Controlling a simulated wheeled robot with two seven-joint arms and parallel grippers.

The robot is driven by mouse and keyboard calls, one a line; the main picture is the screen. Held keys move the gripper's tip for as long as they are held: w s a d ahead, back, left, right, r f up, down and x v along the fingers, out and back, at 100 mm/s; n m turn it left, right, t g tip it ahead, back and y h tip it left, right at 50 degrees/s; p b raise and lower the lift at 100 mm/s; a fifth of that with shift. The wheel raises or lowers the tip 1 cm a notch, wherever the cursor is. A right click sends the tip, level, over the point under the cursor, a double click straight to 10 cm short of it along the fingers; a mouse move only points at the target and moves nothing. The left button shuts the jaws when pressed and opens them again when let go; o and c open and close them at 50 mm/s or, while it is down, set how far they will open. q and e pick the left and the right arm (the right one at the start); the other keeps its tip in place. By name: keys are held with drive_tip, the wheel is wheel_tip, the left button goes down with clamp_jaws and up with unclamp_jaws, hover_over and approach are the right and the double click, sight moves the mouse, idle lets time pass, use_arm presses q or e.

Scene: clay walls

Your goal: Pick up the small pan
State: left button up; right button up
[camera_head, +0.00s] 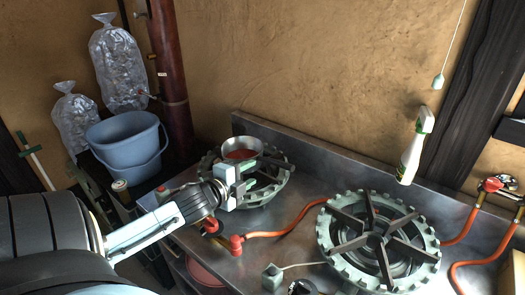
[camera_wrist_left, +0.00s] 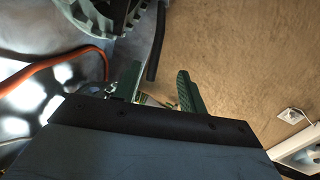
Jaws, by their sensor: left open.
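The small pan (camera_head: 241,149) has a metal rim and a reddish inside. In the head view it sits on the far left gas burner (camera_head: 272,185), against the back of the counter. My left gripper (camera_head: 243,172) is just in front of the pan, over the near left edge of the burner, and hides part of both. Its two green fingers, also in the left wrist view (camera_wrist_left: 160,85), are apart, with no pan visible between them. I cannot tell whether they touch the pan. I cannot make out the pan's handle. My right gripper is not in view.
A second burner (camera_head: 375,240) stands at the right of the metal counter (camera_head: 300,180). An orange hose (camera_head: 290,230) runs between the burners. A spray bottle (camera_head: 414,150) is at the back right. A blue bucket (camera_head: 127,150) and bags stand at the left. A wall closes the back.

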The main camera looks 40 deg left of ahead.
sight(272, 163)
use_arm(q)
drive_tip(key=b+x, duration=0.1)
drive_tip(key=x, duration=0.5)
drive_tip(key=shift+w, duration=0.35)
drive_tip(key=shift+w+a+f, duration=0.1)
drive_tip(key=shift+w+f, duration=0.1)
drive_tip(key=shift+w, duration=0.45)
drive_tip(key=x, duration=0.3)
drive_tip(key=shift+w+f+b, duration=0.15)
drive_tip(key=shift+f+b, duration=0.05)
drive_tip(key=shift+b, duration=0.2)
drive_tip(key=shift+w+f, duration=0.15)
drive_tip(key=shift+w, duration=0.4)
clamp_jaws()
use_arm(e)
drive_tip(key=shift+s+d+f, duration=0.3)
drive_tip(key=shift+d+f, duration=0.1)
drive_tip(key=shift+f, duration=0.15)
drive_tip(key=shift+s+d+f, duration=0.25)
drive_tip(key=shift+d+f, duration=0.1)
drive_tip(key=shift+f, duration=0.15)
